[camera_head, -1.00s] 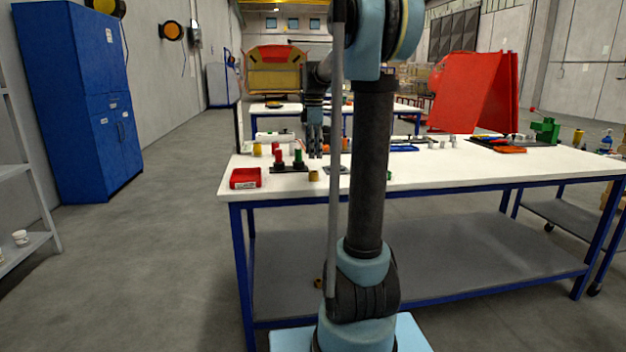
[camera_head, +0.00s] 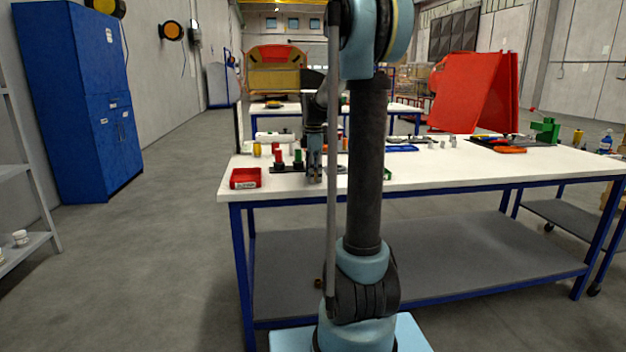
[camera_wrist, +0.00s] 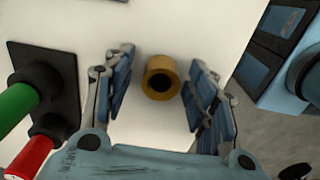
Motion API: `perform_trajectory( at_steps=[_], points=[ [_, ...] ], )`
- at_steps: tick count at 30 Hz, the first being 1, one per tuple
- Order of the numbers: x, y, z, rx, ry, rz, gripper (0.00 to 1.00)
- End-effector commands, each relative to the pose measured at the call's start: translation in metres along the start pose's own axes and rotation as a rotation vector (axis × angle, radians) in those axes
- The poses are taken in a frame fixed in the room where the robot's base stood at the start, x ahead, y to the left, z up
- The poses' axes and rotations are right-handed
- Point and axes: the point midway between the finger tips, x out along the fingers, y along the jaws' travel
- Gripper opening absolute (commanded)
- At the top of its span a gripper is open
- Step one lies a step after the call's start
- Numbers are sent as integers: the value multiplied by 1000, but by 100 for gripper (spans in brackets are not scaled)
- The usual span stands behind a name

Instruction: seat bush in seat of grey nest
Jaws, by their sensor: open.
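The bush (camera_wrist: 160,78), a short brass-yellow ring with a dark bore, stands on the white table top in the wrist view. My gripper (camera_wrist: 162,66) is open, with one blue-padded finger on each side of the bush and a gap to both. In the head view my gripper (camera_head: 315,178) points down at the table's front edge and hides the bush. A small flat grey piece (camera_head: 341,170) shows right of the gripper, partly behind my arm. I cannot tell whether it is the grey nest. No nest shows in the wrist view.
A dark plate (camera_head: 287,169) with red and green knobbed posts stands close left of the gripper. A red bin (camera_head: 245,178) sits at the table's left corner. Other yellow cylinders (camera_head: 257,149), trays and parts stand further back. The table's right front is clear.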

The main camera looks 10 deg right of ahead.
Motion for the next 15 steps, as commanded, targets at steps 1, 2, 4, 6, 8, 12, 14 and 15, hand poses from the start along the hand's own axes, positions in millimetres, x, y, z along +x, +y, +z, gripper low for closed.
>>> perform_trajectory(
  at_steps=[1,2,4,6,8,12,14,15],
  points=[
    [0,0,0,0,0,0,52],
    [0,0,0,0,0,0,52],
    [0,0,0,0,0,0,50],
    [0,0,0,0,0,0,34],
    [0,0,0,0,0,0,20],
    [0,0,0,0,0,0,1],
    [0,0,0,0,0,0,1],
    [0,0,0,0,0,0,1]
  ],
)
